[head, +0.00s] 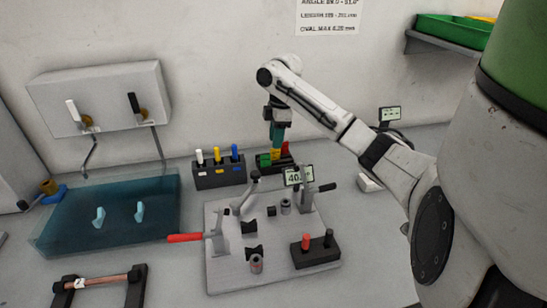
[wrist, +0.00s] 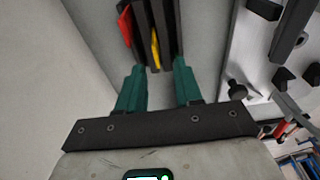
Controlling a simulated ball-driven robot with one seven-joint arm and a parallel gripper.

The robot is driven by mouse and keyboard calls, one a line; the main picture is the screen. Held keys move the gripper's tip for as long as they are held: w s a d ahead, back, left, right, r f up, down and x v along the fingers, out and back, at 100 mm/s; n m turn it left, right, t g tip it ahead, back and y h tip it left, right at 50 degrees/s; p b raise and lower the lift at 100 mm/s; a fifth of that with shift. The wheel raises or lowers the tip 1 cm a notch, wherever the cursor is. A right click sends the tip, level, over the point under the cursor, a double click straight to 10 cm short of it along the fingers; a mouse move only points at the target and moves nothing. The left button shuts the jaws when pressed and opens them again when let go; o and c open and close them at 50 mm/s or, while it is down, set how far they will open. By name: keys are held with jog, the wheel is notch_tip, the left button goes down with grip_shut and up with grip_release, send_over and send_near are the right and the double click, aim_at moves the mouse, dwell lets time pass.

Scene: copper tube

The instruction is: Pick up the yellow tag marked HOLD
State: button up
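The yellow tag (wrist: 155,48) stands edge-on in a dark slotted rack (wrist: 168,20) in the wrist view, beside a red tag (wrist: 125,26). Its lettering cannot be read. My gripper (wrist: 159,67) is open, its teal fingers apart and nothing between them. The yellow tag lies just beyond the fingertips, roughly in line with the gap. In the head view my gripper (head: 277,146) points down over the rack, with the red tag (head: 285,150) and a green tag (head: 264,158) beside it. The yellow tag cannot be made out there.
A marker holder (head: 220,178) with white, yellow and blue pens stands left of the rack. A metal fixture plate (head: 225,275) with clamps and a small display (head: 299,176) is in front. A blue water tray (head: 110,240) is at left. The wall is close behind.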

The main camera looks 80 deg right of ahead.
aim_at(275, 157)
jog(key=shift+w+d+f+p, duration=0.1)
jog(key=shift+f+p, duration=0.15)
jog(key=shift+f, duration=1.05)
jog(key=shift+w+d+f+p, duration=0.1)
jog(key=shift+f+p, duration=0.15)
jog(key=shift+f, duration=1.05)
grip_shut()
